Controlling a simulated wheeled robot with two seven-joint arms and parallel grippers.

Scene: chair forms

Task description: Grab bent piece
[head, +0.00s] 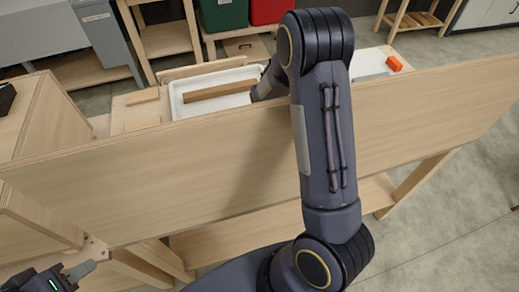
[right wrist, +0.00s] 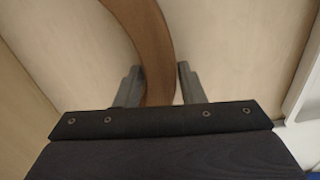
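The bent piece (right wrist: 155,45) is a curved brown wooden strip lying on a pale wood surface in the right wrist view. My right gripper (right wrist: 160,80) is around its near end, one finger on each side. A small gap shows between the piece and the right-hand finger; the left-hand finger is very near or touching it. In the head view my right arm hides the bent piece and most of this gripper. My left gripper (head: 78,272) is low at the bottom left of the head view, away from the table; its opening is unclear.
A white tray (head: 174,99) holding a straight brown bar (head: 222,90) stands behind the tall wooden panel (head: 130,175). An orange block (head: 394,63) lies on the right. Green (head: 222,14) and red (head: 270,10) bins stand at the back.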

